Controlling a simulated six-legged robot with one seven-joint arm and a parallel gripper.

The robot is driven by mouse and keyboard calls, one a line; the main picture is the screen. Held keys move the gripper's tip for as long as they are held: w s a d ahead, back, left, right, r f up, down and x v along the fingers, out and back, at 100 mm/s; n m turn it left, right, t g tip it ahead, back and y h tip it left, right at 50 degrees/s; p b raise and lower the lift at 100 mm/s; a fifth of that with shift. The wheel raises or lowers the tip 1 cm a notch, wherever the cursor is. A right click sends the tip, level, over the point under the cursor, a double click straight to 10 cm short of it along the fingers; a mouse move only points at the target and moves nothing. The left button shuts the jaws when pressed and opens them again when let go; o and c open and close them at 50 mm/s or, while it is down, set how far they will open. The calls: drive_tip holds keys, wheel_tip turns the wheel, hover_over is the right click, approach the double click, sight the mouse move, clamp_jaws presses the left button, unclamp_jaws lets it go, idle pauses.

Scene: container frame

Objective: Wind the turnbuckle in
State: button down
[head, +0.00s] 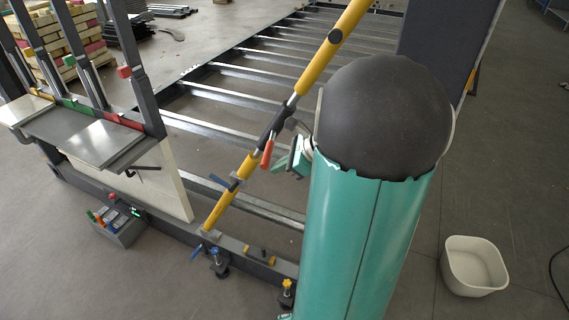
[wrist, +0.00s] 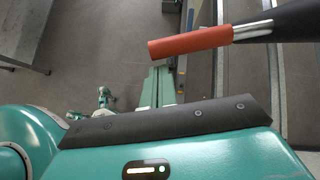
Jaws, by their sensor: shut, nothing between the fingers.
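The turnbuckle is a yellow diagonal brace (head: 325,55) with a dark middle body (head: 275,122) and bright rod ends. A red handle (head: 267,153) hangs from the dark body. In the wrist view the red handle (wrist: 190,42) lies across the upper middle, joined to the dark body (wrist: 290,22) at the right. My gripper (head: 277,168) is just right of and below the handle, partly hidden by my arm. In the wrist view my gripper's pale green fingers (wrist: 160,85) are together and empty, below the handle in the picture. The handle is not between them; the depth gap is unclear.
A grey side shelf (head: 95,140) and a pale panel stand at left. A grey box of coloured items (head: 118,232) sits on the floor beside the frame's lower rail (head: 255,262). Clamps stand along that rail. A white bin (head: 474,266) is at right on open floor.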

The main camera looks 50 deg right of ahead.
drive_tip(key=shift+w, duration=0.1)
drive_tip(key=shift+w+a+r+m, duration=0.5)
drive_tip(key=shift+w+a+m, duration=0.15)
drive_tip(key=shift+a+m, duration=0.2)
drive_tip(key=w+a+r+m+h, duration=0.1)
drive_tip(key=w+r+m, duration=0.2)
drive_tip(key=w, duration=0.4)
drive_tip(key=w+r+m+h, duration=0.2)
drive_tip(key=w+r+m, duration=0.2)
drive_tip(key=w, duration=0.3)
drive_tip(key=shift+a+r+m+t, duration=0.3)
drive_tip(key=shift+a+m+t, duration=0.1)
drive_tip(key=shift+m, duration=0.45)
